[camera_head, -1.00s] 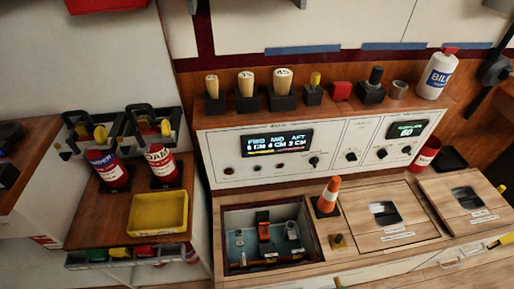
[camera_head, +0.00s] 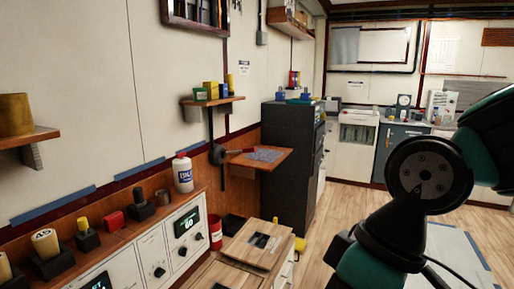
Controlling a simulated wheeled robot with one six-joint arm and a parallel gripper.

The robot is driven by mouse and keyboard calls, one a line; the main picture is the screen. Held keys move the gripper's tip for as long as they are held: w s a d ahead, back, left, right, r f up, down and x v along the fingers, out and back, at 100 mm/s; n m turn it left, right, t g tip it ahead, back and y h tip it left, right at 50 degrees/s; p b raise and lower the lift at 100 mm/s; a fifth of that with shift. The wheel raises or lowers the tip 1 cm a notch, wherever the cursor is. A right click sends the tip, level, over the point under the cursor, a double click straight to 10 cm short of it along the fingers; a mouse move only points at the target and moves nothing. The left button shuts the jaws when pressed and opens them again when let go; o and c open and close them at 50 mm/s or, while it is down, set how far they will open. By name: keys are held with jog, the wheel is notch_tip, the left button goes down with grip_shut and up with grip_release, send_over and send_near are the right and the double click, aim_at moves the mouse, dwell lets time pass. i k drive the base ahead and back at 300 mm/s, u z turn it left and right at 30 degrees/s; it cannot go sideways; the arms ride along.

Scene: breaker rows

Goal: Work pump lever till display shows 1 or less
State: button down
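A lit display (camera_head: 187,226) on the white control panel seems to read 60. A second display (camera_head: 97,284) is cut off at the bottom edge, and its numbers cannot be read. My arm fills the right side, apart from the lever and the panel. My gripper is out of view.
A wooden hatch (camera_head: 255,243) lies on the counter. A dark cabinet (camera_head: 290,150) stands behind the small shelf (camera_head: 262,158). Wooden floor (camera_head: 345,205) is open between cabinet and arm.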

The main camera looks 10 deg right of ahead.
aim_at(245, 150)
jog(key=k, duration=0.2)
jog(key=z, duration=0.7)
jog(key=i, duration=0.75)
jog(key=z, duration=0.45)
jog(key=i, duration=1.35)
jog(key=u, duration=1.25)
jog(key=i, duration=0.5)
jog(key=u, duration=0.55)
